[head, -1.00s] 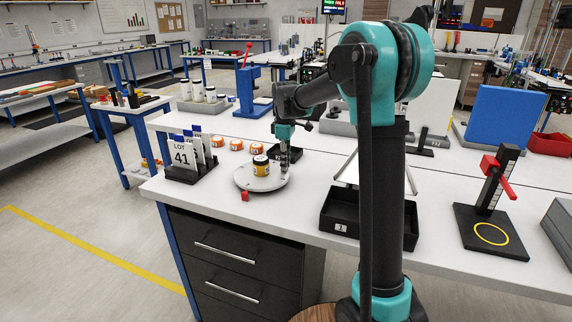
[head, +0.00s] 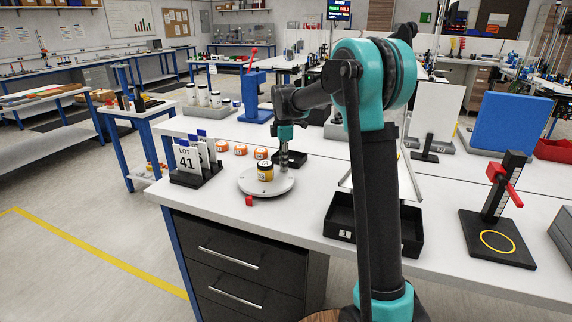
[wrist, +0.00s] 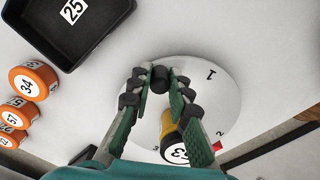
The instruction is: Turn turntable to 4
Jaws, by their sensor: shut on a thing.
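The turntable (head: 253,188) is a pale round disc on the white bench. In the wrist view its face (wrist: 225,95) shows the numbers 1, 2 and 3; I see no 4. A red marker block (head: 249,201) sits at its front edge; in the wrist view the marker (wrist: 217,147) is close to the 2. A yellow jar (head: 265,172) with a dark lid stands on the disc. My gripper (wrist: 160,82) is shut on a dark upright knob (wrist: 160,75) near the rim. The fingers partly hide the jar.
Orange-topped containers (head: 240,150) and a black tray (wrist: 70,45) lie behind the turntable. A stand of LOT 41 cards (head: 186,160) is close on the left. A black bin (head: 340,220) stands to the right, partly behind my arm.

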